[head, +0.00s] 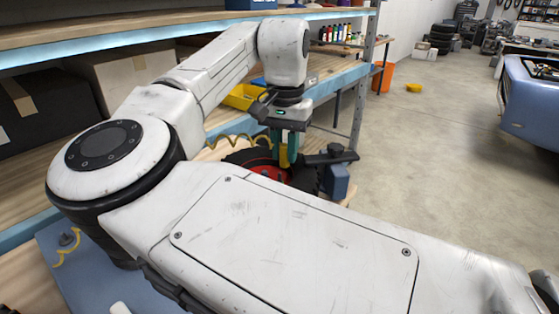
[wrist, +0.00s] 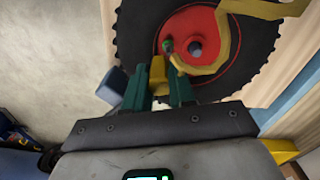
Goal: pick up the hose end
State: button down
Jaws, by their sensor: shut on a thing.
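The hose end (wrist: 158,72) is a yellow piece between the two green fingers of my gripper (wrist: 160,84) in the wrist view. My gripper is shut on it. In the head view my gripper (head: 286,158) points down over the wheel, with a bit of yellow showing between the fingers. The yellow hose (wrist: 222,48) curves across the wheel's red hub in the wrist view. In the head view a wavy stretch of it (head: 236,139) shows behind the wheel. Its full path is hidden.
A black-tyred wheel with a red hub (wrist: 192,20) lies below my gripper. A dark clamp-like thing with a blue block (head: 337,181) stands beside it. A yellow bin (head: 243,96) and a metal shelf post (head: 362,90) are near. Open floor (head: 440,150) lies to the right.

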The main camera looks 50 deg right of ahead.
jog(key=s+d+r, duration=0.1)
jog(key=s+r, duration=0.7)
jog(key=s, duration=0.4)
jog(key=shift+s+d+r+b, duration=0.2)
jog(key=shift+s+d+b, duration=0.05)
jog(key=shift+s+b, duration=0.1)
